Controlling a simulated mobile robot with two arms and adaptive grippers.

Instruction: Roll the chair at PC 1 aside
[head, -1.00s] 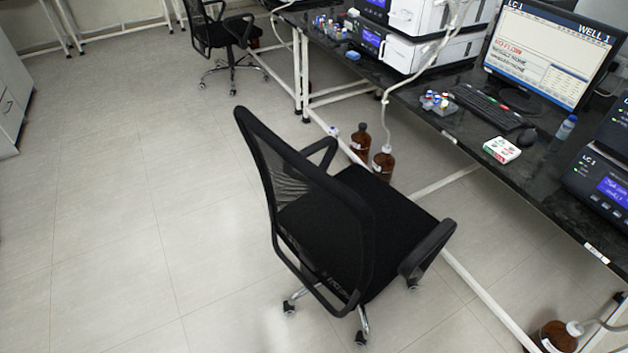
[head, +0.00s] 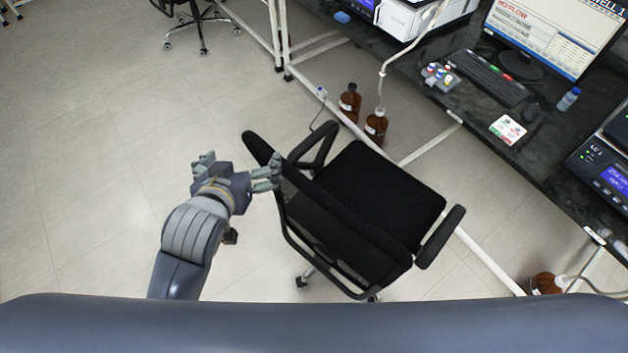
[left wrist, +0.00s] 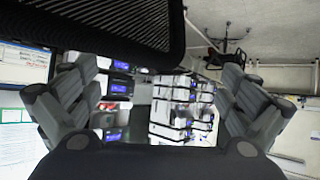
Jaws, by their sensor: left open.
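The black mesh-back office chair (head: 385,195) stands on the floor before the bench with the monitor (head: 545,35) marked WELL 1. Its backrest faces me and its seat faces the bench. My left gripper (head: 238,166) is open at the left edge of the backrest. One finger is at or very near that edge; I cannot tell whether it touches. In the left wrist view, both fingers of the gripper (left wrist: 158,105) are spread apart with nothing between them. The dark mesh backrest (left wrist: 105,20) fills the top there. My right gripper is not in view.
The bench (head: 470,135) runs along the right, with a white frame underneath. Brown bottles (head: 376,126) stand on the floor behind the chair. Another chair (head: 200,25) stands at the top. The tiled floor (head: 90,150) on the left is clear.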

